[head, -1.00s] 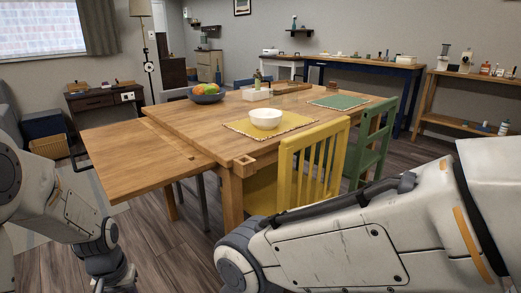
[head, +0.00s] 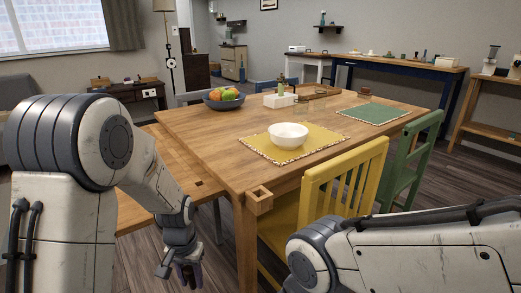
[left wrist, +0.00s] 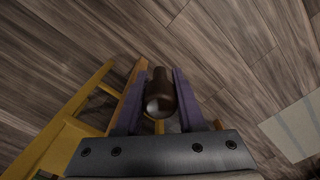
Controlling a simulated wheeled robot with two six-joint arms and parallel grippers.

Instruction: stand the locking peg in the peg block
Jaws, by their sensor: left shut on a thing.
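The locking peg (left wrist: 161,94) is dark brown and round-ended. In the left wrist view it lies between the purple fingers of my left gripper (left wrist: 160,70), which is shut on it. In the head view my left gripper (head: 188,274) hangs low in front of the table, below its top; the peg cannot be made out there. A small wooden block with a square hole, which looks like the peg block (head: 260,201), sits at the table's near corner, up and to the right of the gripper. My right gripper is out of view; only its arm shows.
The wooden table (head: 215,150) holds a white bowl (head: 288,135) on a yellow mat and a fruit bowl (head: 223,100). A yellow chair (head: 340,190) stands right of the block. Open floor lies under the gripper.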

